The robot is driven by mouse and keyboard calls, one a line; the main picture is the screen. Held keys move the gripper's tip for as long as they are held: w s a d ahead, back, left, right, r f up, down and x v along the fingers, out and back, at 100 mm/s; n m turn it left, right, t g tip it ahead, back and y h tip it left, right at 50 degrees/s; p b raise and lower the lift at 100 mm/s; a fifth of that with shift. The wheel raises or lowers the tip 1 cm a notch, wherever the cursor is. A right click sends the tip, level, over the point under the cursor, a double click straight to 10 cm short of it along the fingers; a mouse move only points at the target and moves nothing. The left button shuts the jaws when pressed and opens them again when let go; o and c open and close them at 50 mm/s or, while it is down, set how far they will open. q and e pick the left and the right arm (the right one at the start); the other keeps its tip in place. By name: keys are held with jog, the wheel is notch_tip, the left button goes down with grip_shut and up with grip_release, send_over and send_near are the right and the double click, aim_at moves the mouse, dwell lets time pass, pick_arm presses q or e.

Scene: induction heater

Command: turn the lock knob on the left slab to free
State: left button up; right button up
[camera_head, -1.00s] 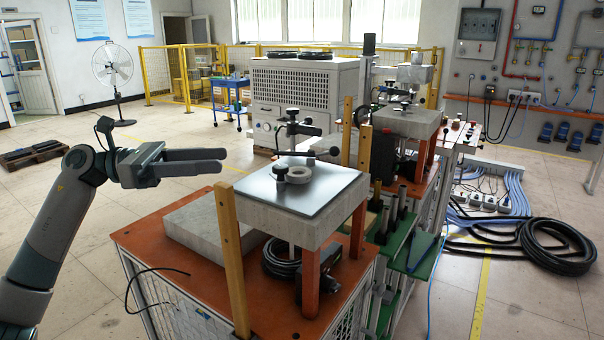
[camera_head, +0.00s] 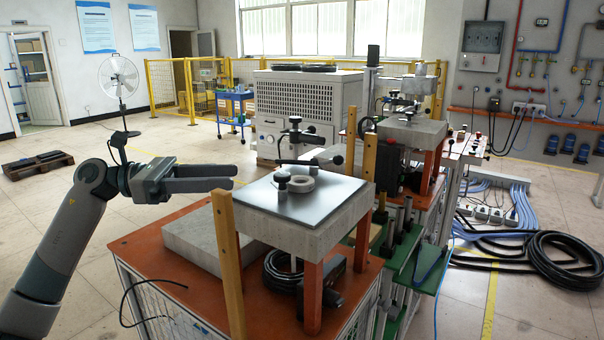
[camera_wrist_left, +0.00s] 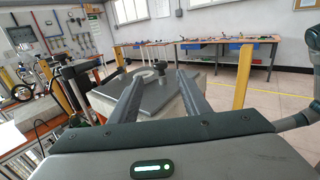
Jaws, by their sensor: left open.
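The left slab (camera_head: 290,228) is a thick grey block with a steel plate (camera_head: 325,203) on top, standing on orange legs. A small dark knob (camera_head: 283,181), which looks like the lock knob, stands on the plate beside a pale ring (camera_head: 303,182). A dark knob (camera_wrist_left: 160,68) and the ring (camera_wrist_left: 146,75) also show between my fingers in the left wrist view. My left gripper (camera_head: 233,178) is open and empty, left of the knob and apart from it in the head view. The knob's marking is too small to read. My right gripper is not in view.
A wooden post (camera_head: 228,262) rises at the slab's near left corner. A dark post (camera_head: 295,130) and a black ball-ended lever (camera_head: 338,160) stand behind the ring. A lower grey block (camera_head: 200,238) lies on the orange bench top (camera_head: 150,250). A second slab (camera_head: 412,132) stands farther right.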

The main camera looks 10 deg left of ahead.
aim_at(280, 180)
pick_arm(q)
jog(key=p+x, duration=0.1)
jog(key=x, duration=0.6)
jog(key=shift+r+p, duration=0.1)
jog(key=shift+p, duration=0.3)
jog(key=p+x, duration=0.2)
jog(key=x, duration=0.7)
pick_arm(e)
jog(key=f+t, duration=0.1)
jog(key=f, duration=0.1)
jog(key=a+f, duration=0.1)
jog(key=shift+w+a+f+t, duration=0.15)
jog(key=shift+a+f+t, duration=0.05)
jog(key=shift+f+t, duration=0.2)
pick_arm(q)
jog(key=c, duration=1)
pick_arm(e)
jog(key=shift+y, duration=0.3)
